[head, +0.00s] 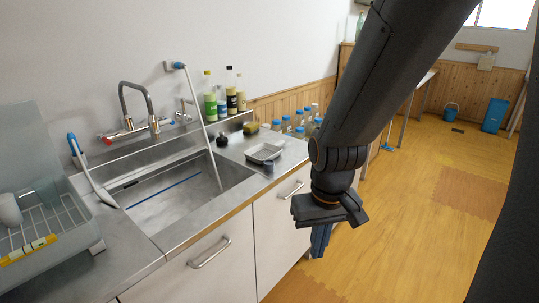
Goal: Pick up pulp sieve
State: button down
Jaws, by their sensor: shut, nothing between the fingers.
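A small grey rectangular tray-like thing (265,152) lies on the counter right of the sink; it may be the pulp sieve, but I cannot make out a mesh. My gripper (323,213) is in front of the counter's right end, to the right of and nearer than that tray, and clear of it. It is shut and empty. My arm hides part of the counter's far right end.
The sink (180,190) is left of the tray, with a tall tap (150,105). Blue-capped jars (285,124) and bottles (231,92) stand behind. A dish rack (45,225) is at far left. Something blue (320,240) shows below my gripper.

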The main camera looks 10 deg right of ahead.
aim_at(264, 150)
jog(key=z, duration=0.5)
jog(key=k, duration=0.6)
jog(key=z, duration=0.7)
jog(key=i, duration=1.75)
jog(key=u, duration=1.45)
jog(key=i, duration=0.75)
jog(key=u, duration=0.7)
